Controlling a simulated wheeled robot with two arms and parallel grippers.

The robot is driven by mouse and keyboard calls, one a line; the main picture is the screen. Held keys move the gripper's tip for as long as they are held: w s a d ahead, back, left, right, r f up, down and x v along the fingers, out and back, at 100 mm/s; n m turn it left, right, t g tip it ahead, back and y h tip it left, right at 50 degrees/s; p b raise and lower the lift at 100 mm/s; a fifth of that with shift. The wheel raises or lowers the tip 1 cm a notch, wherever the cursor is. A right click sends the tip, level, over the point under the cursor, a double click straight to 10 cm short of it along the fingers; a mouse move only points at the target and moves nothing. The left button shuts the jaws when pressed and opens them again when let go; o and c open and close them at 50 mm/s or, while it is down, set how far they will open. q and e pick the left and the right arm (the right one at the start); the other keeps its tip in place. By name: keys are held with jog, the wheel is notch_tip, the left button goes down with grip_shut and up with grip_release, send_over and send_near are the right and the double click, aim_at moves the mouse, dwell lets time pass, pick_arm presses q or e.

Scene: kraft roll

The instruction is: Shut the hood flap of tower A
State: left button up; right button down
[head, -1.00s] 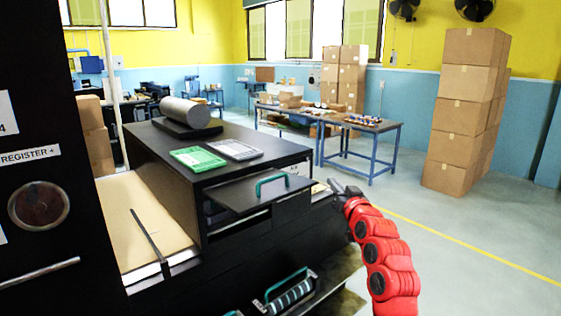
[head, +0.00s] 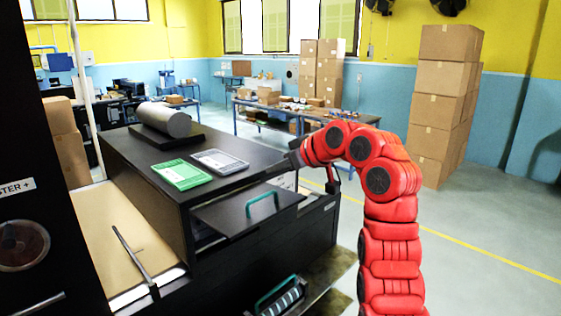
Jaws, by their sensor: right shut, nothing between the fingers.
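The hood flap (head: 240,208) is a dark panel with a green handle (head: 262,205) on the front of the black cabinet (head: 165,178). It stands out from the cabinet, open, with a dark gap beneath it. No tower A label is readable. My right gripper (head: 280,167) is shut and empty, at the cabinet's right top edge, behind and above the flap. It is small and partly hidden by my red arm, and I cannot tell whether it touches the cabinet. My left gripper is not in view.
A green tray (head: 181,174), a grey tray (head: 219,162) and a grey roll (head: 164,119) lie on the cabinet top. A lower green handle (head: 277,292) sits below. A black panel stands at the left; open floor (head: 470,255) lies to the right.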

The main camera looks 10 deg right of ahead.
aim_at(267, 211)
jog(key=p+x, duration=0.1)
jog(key=x, duration=0.2)
jog(key=p+x, duration=0.2)
jog(key=x, duration=0.1)
jog(key=shift+a+r, duration=0.2)
jog(key=shift+a, duration=0.05)
jog(key=f, duration=0.1)
jog(key=f+p, duration=0.1)
jog(key=d, duration=0.1)
jog(key=shift+s+f, duration=0.35)
jog(key=shift+f, duration=0.05)
jog(key=shift+s+f+p, duration=0.15)
jog(key=shift+f+p, duration=0.35)
jog(key=shift+f, duration=0.2)
jog(key=shift+d+f, duration=0.1)
